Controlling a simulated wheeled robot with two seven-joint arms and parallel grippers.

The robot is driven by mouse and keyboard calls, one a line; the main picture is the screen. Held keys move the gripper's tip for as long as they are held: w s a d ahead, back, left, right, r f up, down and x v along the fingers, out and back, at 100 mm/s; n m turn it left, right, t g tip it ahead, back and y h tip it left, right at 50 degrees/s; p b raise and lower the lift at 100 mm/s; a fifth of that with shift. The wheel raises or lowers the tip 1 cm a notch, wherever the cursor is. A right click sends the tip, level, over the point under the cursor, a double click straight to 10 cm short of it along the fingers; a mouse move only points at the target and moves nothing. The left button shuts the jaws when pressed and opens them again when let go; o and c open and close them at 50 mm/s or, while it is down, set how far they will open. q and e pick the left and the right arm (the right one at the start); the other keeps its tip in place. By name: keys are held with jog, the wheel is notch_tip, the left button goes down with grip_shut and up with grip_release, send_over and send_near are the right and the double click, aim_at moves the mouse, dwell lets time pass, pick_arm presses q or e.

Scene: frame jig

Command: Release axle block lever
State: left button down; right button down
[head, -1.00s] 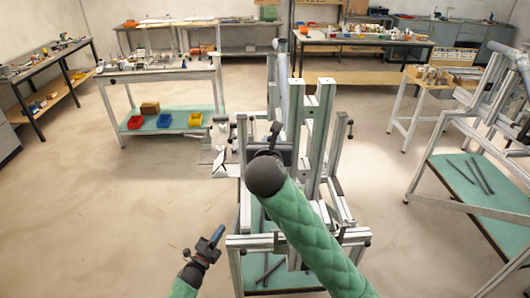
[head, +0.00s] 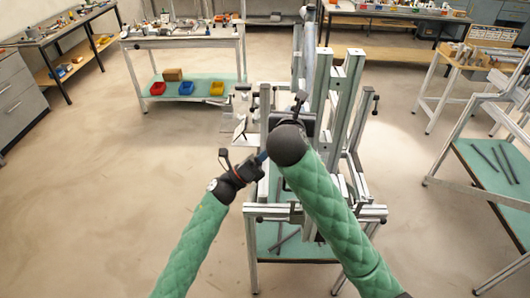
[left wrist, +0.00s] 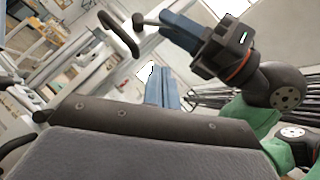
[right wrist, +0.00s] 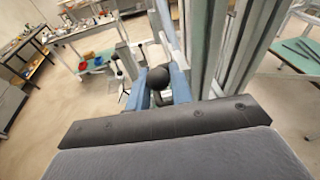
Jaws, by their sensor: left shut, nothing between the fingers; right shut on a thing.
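The axle block lever has a black ball knob (right wrist: 158,78), seen in the right wrist view between the blue fingers of my right gripper (right wrist: 161,94). My right gripper is shut on it. In the head view my right arm hides that gripper and the knob. The right gripper also shows in the left wrist view (left wrist: 180,30), at the upper right. My left gripper (head: 263,157) is shut and empty, left of my right wrist beside the frame jig (head: 345,105). Its blue fingers show close together in the left wrist view (left wrist: 161,88). The axle block itself is mostly hidden.
The jig's aluminium uprights stand just right of the right gripper. A bench (head: 185,38) with red, blue and yellow bins on its lower shelf stands behind left. Another frame with a green shelf (head: 480,165) stands at right. The floor at left is clear.

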pick_arm(q)
jog(key=w+d+r, duration=0.4)
jog(key=r, duration=0.2)
jog(key=shift+w+d, duration=0.15)
jog(key=shift+w, duration=0.1)
jog(key=shift+r, duration=0.1)
jog(key=shift+w+r, duration=0.25)
jog(key=shift+r, duration=0.45)
pick_arm(e)
jog(key=c, duration=1.5)
grip_release()
jog(key=shift+f, duration=0.2)
jog(key=shift+s, duration=0.1)
